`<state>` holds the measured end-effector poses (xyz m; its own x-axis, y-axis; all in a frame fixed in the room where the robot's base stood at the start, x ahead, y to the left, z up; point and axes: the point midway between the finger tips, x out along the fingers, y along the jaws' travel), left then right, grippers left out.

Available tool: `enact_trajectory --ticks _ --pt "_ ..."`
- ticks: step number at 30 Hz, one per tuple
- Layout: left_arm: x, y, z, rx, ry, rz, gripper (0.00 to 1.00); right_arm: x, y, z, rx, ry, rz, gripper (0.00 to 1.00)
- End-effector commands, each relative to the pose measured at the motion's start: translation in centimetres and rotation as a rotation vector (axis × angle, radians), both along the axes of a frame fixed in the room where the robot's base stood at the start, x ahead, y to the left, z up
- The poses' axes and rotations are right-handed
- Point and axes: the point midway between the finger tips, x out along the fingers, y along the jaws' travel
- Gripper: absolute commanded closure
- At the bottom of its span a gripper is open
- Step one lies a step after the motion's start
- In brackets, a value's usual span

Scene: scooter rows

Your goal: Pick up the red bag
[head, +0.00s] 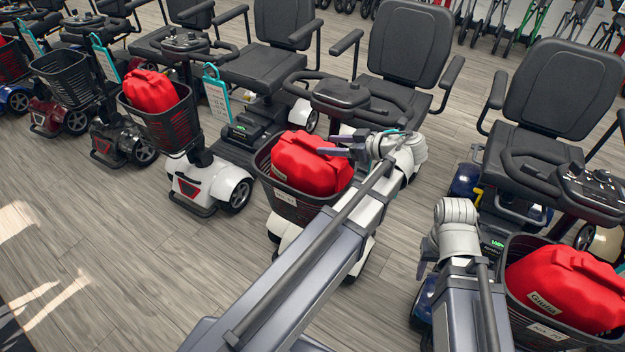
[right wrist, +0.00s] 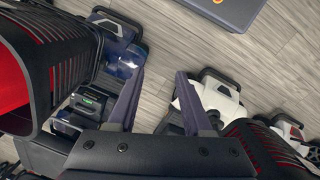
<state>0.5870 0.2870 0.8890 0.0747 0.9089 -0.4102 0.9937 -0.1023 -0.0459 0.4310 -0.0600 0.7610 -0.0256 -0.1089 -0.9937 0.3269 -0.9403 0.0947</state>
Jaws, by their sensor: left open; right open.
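Several red bags sit in scooter baskets in the head view. One red bag (head: 308,165) fills the basket (head: 290,205) of the middle scooter. Another red bag (head: 565,287), labelled "Giulia", is in the right basket (head: 522,322). A third red bag (head: 150,91) is in a basket further left. My left gripper (head: 340,145) is open and empty, over the upper right of the middle bag; I cannot tell whether it touches. My right gripper (right wrist: 160,98) is open and empty in the right wrist view, with floor and scooter parts beyond its fingers. In the head view my right wrist hides most of it.
Scooters stand in a row with seats and handlebars (head: 340,95) close behind the baskets. A teal-framed tag (head: 216,92) hangs left of the middle scooter. Another red bag (head: 12,62) shows at the left edge. The wooden floor (head: 130,230) at lower left is clear.

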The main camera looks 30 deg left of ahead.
Motion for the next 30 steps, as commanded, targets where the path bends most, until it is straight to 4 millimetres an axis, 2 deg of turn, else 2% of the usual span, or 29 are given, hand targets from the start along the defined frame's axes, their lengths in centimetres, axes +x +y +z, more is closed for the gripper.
enact_trajectory --ticks 6,15,22,30 --pt "0.3 0.6 0.4 0.029 -0.051 0.027 0.38 0.0 0.0 -0.3 0.0 0.0 0.0 0.5" --pt "0.4 2.8 -0.8 0.027 -0.049 0.027 0.38 0.0 0.0 -1.4 0.0 0.0 0.0 0.5" --pt "0.5 3.4 -1.1 0.026 -0.048 0.025 0.38 0.0 0.0 -1.7 0.0 0.0 0.0 0.5" --pt "0.8 6.7 -2.8 0.027 -0.048 0.026 0.38 0.0 0.0 -3.4 0.0 0.0 0.0 0.5"
